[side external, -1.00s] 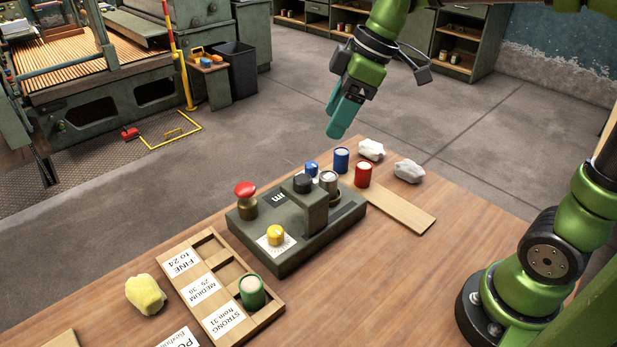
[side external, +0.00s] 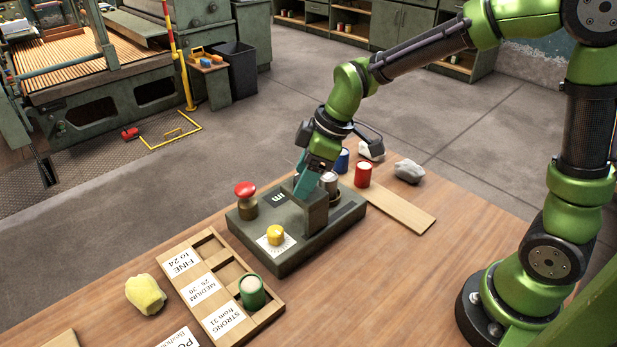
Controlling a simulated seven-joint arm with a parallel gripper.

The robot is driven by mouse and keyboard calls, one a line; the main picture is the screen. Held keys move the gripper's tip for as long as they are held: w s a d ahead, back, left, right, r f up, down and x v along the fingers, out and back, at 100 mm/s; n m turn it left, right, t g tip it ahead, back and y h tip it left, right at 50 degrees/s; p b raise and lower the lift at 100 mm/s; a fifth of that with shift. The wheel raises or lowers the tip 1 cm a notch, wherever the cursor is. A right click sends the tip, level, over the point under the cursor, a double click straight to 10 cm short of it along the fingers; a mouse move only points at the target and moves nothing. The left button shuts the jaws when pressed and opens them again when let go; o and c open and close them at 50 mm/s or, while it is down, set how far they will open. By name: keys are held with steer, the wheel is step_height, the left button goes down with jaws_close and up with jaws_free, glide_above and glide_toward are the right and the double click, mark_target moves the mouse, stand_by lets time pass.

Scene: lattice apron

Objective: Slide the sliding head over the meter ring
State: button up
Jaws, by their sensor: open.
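The sliding head (side external: 316,214) is a dark grey-green upright block on the flat grey-green meter base (side external: 290,261). The black knob seen on its top earlier is now hidden by my gripper. My gripper (side external: 312,189) is low over the head's top, its teal fingers open and apart around the knob's place; I cannot tell whether they touch it. A grey metal cylinder (side external: 331,184) with a pale top, which looks to be at the meter ring, stands just behind and right of the head. The ring itself is partly hidden by the head and a finger.
On the base are a red mushroom button (side external: 245,190) and a yellow knob (side external: 275,235). Red (side external: 363,174) and blue (side external: 342,160) spools stand behind, near pale lumps (side external: 408,171). A labelled wooden tray (side external: 242,337) holds a green spool (side external: 252,291). The right tabletop is clear.

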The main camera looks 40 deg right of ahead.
jaws_close()
steer(key=d, duration=0.9)
steer(key=shift+d, duration=0.15)
steer(key=shift+c, duration=1.6)
jaws_free()
steer(key=o, duration=0.3)
steer(key=shift+r, duration=0.1)
